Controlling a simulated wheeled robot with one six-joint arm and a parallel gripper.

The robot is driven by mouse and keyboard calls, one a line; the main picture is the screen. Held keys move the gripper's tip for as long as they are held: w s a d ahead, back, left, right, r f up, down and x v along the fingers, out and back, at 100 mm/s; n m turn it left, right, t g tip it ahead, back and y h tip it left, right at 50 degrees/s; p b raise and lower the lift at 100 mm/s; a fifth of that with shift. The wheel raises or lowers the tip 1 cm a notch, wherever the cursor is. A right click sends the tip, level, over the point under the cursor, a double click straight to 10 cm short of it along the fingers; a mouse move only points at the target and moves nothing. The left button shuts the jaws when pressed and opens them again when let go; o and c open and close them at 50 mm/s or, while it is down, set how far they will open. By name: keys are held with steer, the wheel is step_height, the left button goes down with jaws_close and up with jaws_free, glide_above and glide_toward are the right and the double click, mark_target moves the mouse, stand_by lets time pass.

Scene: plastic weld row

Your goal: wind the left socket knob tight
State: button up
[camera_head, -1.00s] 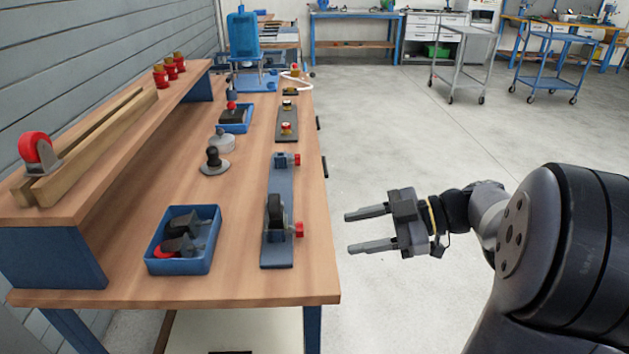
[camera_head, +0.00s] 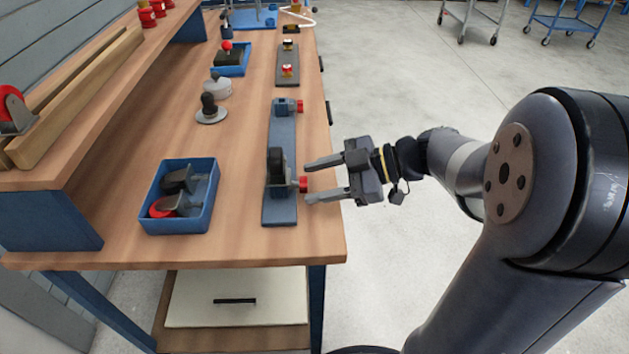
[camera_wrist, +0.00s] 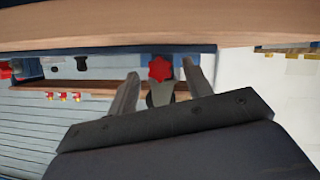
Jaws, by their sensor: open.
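A blue-grey fixture plate (camera_head: 281,212) lies along the right edge of the bench, with two sockets that each have a red knob facing right. The nearer red knob (camera_head: 303,184) is on the socket with a dark upright wheel (camera_head: 276,166). The farther knob (camera_head: 300,106) is on an empty-looking socket. My gripper (camera_head: 307,182) is open, its fingers pointing left, one on each side of the nearer knob. In the wrist view this star-shaped knob (camera_wrist: 160,69) shows centred between the fingertips. Contact is not visible. I cannot tell how tight the knob is.
A blue bin (camera_head: 180,222) with casters stands left of the plate. A dark-handled grey disc (camera_head: 210,110) and another blue tray (camera_head: 231,60) are farther back. A raised shelf (camera_head: 95,95) runs along the wall.

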steer(key=shift+a+f, duration=0.2)
steer(key=shift+a, duration=0.35)
steer(key=shift+c, duration=0.5)
steer(key=c, duration=0.9)
